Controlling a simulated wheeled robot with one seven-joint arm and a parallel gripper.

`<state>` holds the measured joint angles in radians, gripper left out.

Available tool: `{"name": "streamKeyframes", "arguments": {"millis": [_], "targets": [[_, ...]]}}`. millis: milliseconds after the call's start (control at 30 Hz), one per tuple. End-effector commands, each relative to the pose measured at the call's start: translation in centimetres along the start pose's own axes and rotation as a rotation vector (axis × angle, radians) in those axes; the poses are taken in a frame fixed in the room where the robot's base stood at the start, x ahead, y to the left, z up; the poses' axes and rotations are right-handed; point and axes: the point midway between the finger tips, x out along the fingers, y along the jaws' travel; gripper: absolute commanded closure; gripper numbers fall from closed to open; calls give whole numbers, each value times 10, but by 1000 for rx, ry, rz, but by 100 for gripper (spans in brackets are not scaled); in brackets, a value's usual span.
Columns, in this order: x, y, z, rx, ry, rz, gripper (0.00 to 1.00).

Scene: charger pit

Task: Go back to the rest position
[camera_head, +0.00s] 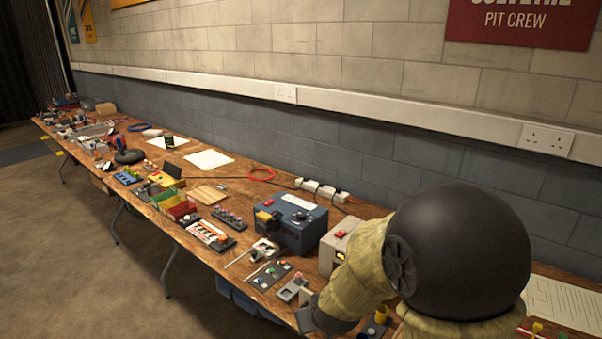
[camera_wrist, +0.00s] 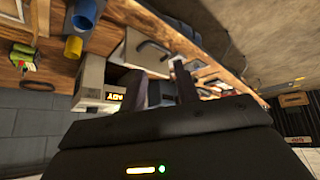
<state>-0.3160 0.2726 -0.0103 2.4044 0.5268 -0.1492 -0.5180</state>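My gripper (camera_wrist: 171,84) shows in the wrist view as two dark fingers with a gap between them. I see nothing held in the gap. In the head view my arm reaches down over the near part of the bench, and the dark gripper end is partly hidden behind it, close to the bench's front edge. A grey box with a red switch (camera_head: 338,243) stands just behind the arm. A small grey block with a switch (camera_head: 292,290) lies just left of the gripper. Whether the gripper touches anything is unclear.
The long wooden bench (camera_head: 207,262) runs along the wall. A blue charger box (camera_head: 300,225), a socket strip (camera_head: 321,189), and a switch panel (camera_head: 270,275) stand near the arm. Blue bins (camera_head: 245,300) sit under the bench. The carpet (camera_head: 70,250) at left is clear.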

Motion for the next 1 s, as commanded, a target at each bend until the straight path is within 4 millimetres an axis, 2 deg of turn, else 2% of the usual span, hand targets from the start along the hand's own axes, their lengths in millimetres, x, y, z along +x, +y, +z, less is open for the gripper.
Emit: {"name": "streamKeyframes", "arguments": {"millis": [33,100,500,767,1000], "targets": [[-14,14,12,42,-39,-12,69],[-29,27,31,87,-100,-24,69],[-101,82,121,275,-378,56,69],[-132,82,94,267,-372,49,69],[-174,85,65,266,-370,49,69]]}}
